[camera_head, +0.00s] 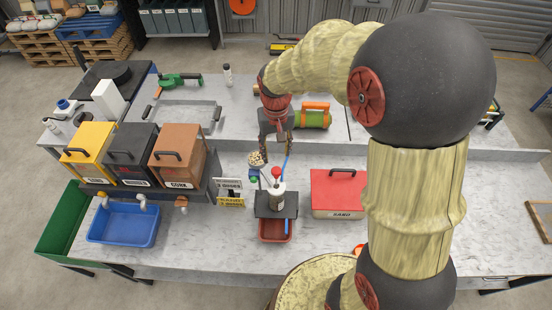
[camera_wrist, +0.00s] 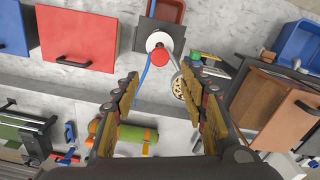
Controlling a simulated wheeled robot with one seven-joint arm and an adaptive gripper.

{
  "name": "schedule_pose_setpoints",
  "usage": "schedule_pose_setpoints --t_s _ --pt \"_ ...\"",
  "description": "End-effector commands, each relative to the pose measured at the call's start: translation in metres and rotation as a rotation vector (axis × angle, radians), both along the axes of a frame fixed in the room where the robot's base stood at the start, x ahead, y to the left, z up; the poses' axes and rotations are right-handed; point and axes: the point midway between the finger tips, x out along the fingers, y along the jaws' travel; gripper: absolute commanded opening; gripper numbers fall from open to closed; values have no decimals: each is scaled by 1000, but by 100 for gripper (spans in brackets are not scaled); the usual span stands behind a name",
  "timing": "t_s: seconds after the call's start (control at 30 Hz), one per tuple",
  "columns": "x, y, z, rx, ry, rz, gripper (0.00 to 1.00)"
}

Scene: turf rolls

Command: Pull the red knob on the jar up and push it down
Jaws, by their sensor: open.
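The jar (camera_head: 276,195) stands upright on a small dark stand near the table's middle. Its red knob (camera_head: 276,171) sits on top; the wrist view shows the red knob (camera_wrist: 160,56) over the jar's white top, beyond the fingertips. My gripper (camera_head: 276,160) is open and empty, pointing down just above and behind the knob. In the wrist view my gripper (camera_wrist: 166,88) has its fingers spread wide, with the knob between their lines but apart from both. Whether the knob is up or down I cannot tell.
A red box (camera_head: 338,193) labelled sand stands right of the jar. A red tray (camera_head: 275,230) is below the stand. Signs (camera_head: 230,193) stand to the left, with a blue bin (camera_head: 123,224) farther left. A green roll (camera_head: 313,117) lies behind. A blue tube runs beside the jar.

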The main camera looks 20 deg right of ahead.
Motion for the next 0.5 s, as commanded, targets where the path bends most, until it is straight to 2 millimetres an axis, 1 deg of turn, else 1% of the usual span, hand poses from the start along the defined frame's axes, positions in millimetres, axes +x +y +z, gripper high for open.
schedule_pose_setpoints --t_s 0.03,0.13,0.5 --pt "0 0 5 0 -2 0 43" --pt "0 0 10 0 0 0 43" --pt "0 0 11 0 -3 0 43"
